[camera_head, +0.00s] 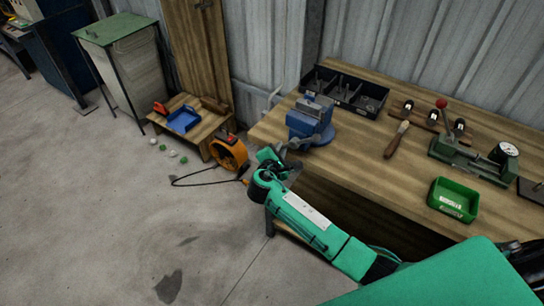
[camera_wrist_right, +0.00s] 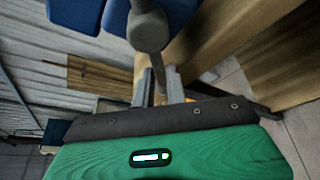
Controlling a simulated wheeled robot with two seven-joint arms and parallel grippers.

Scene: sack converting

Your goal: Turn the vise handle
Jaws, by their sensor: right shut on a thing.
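A blue vise (camera_head: 308,122) is mounted at the left end of the wooden workbench; its blue body also shows at the top of the right wrist view (camera_wrist_right: 78,12). The grey vise handle (camera_head: 275,97) is a thin bar through the screw end, on the vise's left side. In the wrist view the round screw end (camera_wrist_right: 148,30) is close, with the bar running down from it. My right gripper (camera_head: 284,152) is at the bar's lower part, its two fingers (camera_wrist_right: 160,82) shut around it. The exact contact is partly hidden. My left gripper is not in view.
The workbench (camera_head: 350,150) carries a black divided bin (camera_head: 345,92), a wooden-handled tool (camera_head: 397,140), a dial gauge fixture (camera_head: 470,155) and a green tray (camera_head: 453,199). An orange reel (camera_head: 229,152) and a low wooden stand (camera_head: 203,130) are on the floor. Open floor lies left.

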